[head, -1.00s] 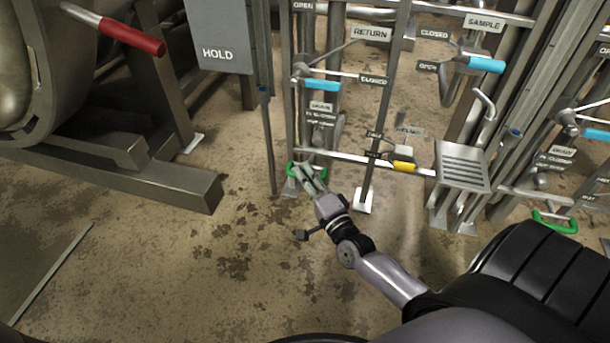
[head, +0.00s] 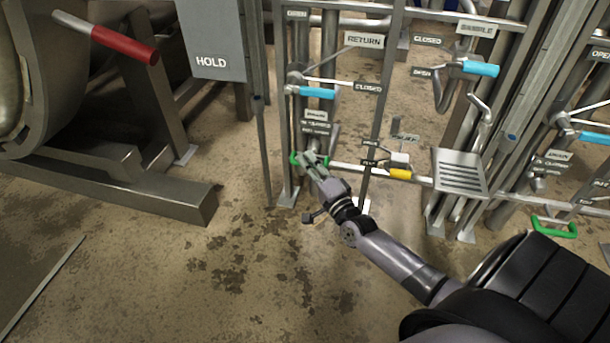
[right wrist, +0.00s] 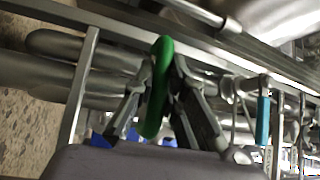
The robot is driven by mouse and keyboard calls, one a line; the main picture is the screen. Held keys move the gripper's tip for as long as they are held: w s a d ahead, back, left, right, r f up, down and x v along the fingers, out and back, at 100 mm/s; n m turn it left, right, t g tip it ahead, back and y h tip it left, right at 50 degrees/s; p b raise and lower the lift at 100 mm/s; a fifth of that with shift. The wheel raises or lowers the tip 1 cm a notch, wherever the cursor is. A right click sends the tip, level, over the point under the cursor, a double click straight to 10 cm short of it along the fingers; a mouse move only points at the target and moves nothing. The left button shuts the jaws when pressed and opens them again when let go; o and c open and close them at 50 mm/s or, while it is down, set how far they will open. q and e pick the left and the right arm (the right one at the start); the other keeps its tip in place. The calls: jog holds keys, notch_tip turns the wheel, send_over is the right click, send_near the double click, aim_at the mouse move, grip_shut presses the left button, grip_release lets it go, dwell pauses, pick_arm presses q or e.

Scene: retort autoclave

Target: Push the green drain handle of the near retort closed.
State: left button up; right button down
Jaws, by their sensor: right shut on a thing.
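The green drain handle (head: 295,158) of the near retort sits low on the pipe rack, left of centre in the head view. My right gripper (head: 311,160) reaches it from the lower right and covers part of it. In the right wrist view the green handle (right wrist: 158,85) stands between the two fingers of my right gripper (right wrist: 160,75), which are shut on it. Small drain labels (head: 316,121) hang above the handle; their text is hard to read. My left gripper is not in view.
Blue handles (head: 317,91) and a yellow handle (head: 400,174) are on the same rack. A second green handle (head: 553,227) is farther right. A red lever (head: 112,40) and a HOLD sign (head: 211,40) are at upper left. The floor in front is clear.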

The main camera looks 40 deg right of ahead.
jog(key=c, duration=2.1)
grip_release()
jog(key=shift+d+r, duration=0.1)
jog(key=shift+d, duration=0.2)
jog(key=o, duration=0.5)
jog(key=shift+w, duration=0.15)
jog(key=shift+a, duration=0.1)
jog(key=s+f, duration=0.1)
jog(key=s, duration=1.1)
jog(key=shift+a+f, duration=0.4)
